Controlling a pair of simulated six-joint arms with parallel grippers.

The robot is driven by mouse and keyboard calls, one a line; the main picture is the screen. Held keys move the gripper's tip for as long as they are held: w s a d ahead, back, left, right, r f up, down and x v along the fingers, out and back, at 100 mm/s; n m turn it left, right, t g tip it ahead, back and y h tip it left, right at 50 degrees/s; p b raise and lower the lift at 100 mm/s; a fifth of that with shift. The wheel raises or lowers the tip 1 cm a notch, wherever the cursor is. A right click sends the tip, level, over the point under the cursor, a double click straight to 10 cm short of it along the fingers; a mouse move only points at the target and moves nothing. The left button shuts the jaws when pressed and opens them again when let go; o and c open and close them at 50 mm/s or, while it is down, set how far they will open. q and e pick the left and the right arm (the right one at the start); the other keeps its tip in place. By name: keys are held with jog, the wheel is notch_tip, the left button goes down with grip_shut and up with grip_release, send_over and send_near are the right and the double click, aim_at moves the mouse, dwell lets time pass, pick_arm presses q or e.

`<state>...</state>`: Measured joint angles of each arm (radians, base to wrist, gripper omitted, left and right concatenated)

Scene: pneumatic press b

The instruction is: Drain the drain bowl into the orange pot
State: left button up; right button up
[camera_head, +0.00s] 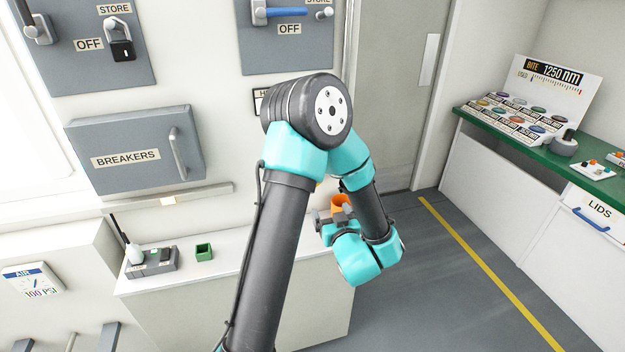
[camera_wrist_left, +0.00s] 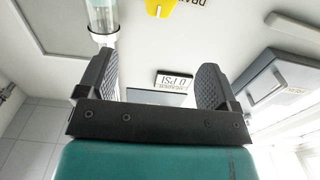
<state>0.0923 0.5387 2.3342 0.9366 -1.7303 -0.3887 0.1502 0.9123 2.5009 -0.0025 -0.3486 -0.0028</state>
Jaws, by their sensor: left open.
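The orange pot (camera_head: 341,202) shows in the head view just behind my left wrist, partly hidden by my arm. My left gripper (camera_head: 320,218) is small and partly covered in the head view, close to the pot's left side. In the left wrist view, my left gripper (camera_wrist_left: 153,78) has its two dark fingers wide apart with nothing between them. A clear bowl with a white lower end (camera_wrist_left: 103,18), which looks like the drain bowl, is beyond the left finger at the top. A yellow part (camera_wrist_left: 160,6) beside a partly cut-off label starting "DRA" is at the top edge.
A white 0 PSI display (camera_wrist_left: 174,80) shows beyond the fingers. A low white counter (camera_head: 190,283) carries a green box (camera_head: 204,252) and a grey holder (camera_head: 152,262). A grey breaker box (camera_head: 135,150) is on the wall. The floor at right is clear.

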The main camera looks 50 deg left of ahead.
pick_arm(q)
jog(key=x, duration=1.7)
jog(key=shift+w+a, duration=0.15)
jog(key=shift+w, duration=0.05)
jog(key=c, duration=0.9)
